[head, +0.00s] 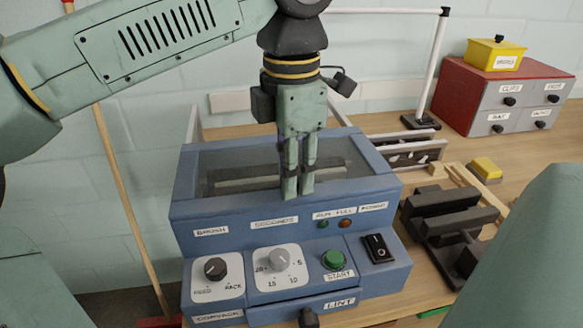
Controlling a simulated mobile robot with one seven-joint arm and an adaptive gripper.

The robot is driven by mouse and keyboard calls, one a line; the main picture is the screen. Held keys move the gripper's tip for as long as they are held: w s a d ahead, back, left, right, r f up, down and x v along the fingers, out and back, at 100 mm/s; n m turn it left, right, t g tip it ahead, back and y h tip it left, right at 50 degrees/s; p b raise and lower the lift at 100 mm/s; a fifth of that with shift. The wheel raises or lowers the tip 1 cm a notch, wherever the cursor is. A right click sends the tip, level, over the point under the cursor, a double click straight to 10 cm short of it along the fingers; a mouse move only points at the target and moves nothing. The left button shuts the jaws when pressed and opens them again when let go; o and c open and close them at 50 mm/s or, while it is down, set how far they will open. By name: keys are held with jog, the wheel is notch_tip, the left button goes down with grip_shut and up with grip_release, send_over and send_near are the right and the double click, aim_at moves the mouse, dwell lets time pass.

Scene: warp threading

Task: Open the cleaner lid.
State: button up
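The blue cleaner (190,238) stands on the wooden table, with knobs, a green START button and a black switch on its front. Its lid (225,160) is a clear panel in a blue frame on top, and it looks closed. Dark bars show through the panel. My gripper (298,196) points straight down over the front part of the lid. Its two fingers are close together, with the tips at the cleaner's upper front edge. No object shows between them. I cannot tell whether the tips touch the cleaner, and the fingers hide part of the lid's front edge.
A dark clamp-like fixture (448,218) and a yellow block (486,169) lie right of the cleaner. A grey drawer cabinet (515,105) with a red top carries a yellow box (495,54). A white post (435,70) stands behind. A wooden pole (130,210) leans at left.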

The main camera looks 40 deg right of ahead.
grip_shut()
jog(key=shift+w, duration=0.1)
dwell(0.5)
